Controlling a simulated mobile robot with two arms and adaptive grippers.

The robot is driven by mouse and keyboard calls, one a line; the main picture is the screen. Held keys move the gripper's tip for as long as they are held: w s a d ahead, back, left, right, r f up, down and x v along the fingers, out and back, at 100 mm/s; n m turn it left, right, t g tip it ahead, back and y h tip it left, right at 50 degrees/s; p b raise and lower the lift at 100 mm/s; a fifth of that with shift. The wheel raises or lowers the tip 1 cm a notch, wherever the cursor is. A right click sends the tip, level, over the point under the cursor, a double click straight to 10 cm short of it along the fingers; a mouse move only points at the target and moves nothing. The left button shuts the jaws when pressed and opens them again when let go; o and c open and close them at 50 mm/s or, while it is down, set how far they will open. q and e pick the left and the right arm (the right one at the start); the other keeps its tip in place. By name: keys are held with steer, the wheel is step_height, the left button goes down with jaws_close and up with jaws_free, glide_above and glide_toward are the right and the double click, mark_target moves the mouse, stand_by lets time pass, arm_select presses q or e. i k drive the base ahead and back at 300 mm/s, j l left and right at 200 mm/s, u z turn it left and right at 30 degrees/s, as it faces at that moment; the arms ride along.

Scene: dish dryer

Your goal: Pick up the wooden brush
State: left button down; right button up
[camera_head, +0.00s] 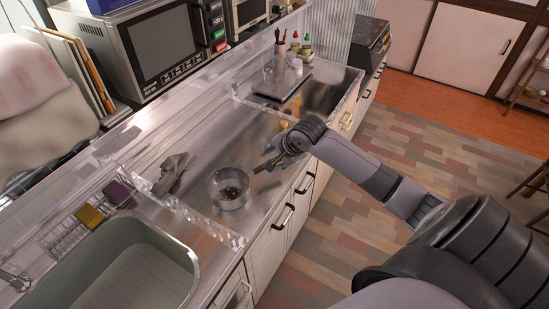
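My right gripper (264,166) is over the metal counter, just right of a round clear or shiny bowl (229,188). It is small and dark here, and I cannot tell whether its fingers are open or shut. I cannot make out a wooden brush for certain. A brownish patch shows at the gripper's tip, too small to identify. Thin brown sticks or handles (281,43) stand in a holder at the back of the counter. My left gripper is not in view.
The bowl has something dark inside. A grey crumpled thing (173,172) lies left of it. A sink (118,262) is at the lower left, with yellow and purple sponges behind. Bottles (306,46) stand far back. A microwave (150,48) stands behind the counter.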

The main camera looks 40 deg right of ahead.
mark_target(283, 125)
steer(key=z, duration=1.25)
